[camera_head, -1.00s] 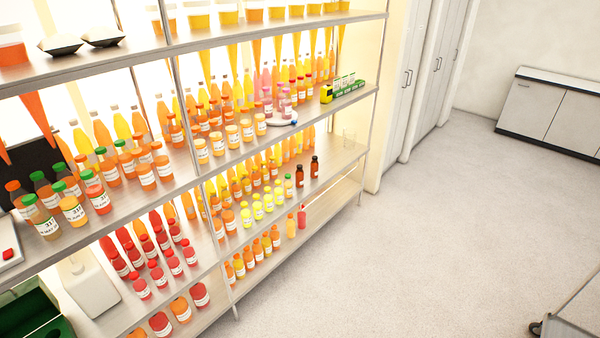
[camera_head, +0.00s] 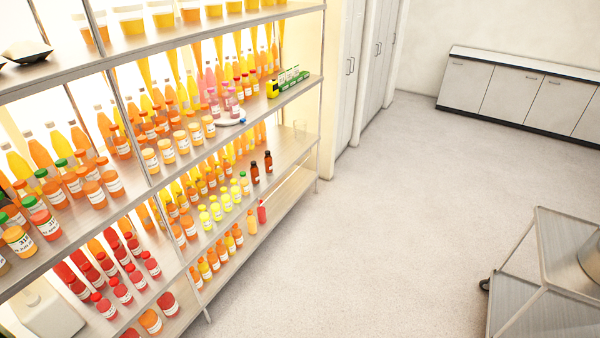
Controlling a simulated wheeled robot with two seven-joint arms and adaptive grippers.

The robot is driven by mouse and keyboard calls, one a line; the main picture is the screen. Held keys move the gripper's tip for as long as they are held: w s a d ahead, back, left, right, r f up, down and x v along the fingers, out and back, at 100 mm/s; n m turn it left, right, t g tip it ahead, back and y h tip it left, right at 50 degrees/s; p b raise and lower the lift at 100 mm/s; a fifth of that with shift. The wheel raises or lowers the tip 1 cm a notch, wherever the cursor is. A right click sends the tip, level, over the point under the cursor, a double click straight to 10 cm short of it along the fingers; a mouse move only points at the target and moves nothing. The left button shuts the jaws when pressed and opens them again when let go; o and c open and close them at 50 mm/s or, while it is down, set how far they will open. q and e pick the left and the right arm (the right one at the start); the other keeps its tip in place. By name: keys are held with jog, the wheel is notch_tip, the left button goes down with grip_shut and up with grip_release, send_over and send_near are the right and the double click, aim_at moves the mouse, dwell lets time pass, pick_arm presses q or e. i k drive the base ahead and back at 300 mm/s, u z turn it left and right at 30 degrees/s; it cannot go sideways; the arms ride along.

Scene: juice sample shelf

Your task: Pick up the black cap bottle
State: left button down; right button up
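Two small brown bottles with black caps stand upright on a middle shelf, near its right end. One black cap bottle (camera_head: 268,161) is nearer the shelf's right end; the other black cap bottle (camera_head: 255,172) is just left of it. A green-capped yellow bottle (camera_head: 244,184) stands left of them. Neither of my grippers is in view.
The shelf rack (camera_head: 318,120) holds many juice bottles on several levels. A metal cart (camera_head: 545,255) with a pot (camera_head: 592,258) stands at right. The floor (camera_head: 390,210) between is clear.

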aim_at(254, 171)
jog(key=z, duration=0.15)
jog(key=i, duration=3.95)
jog(key=u, duration=2.5)
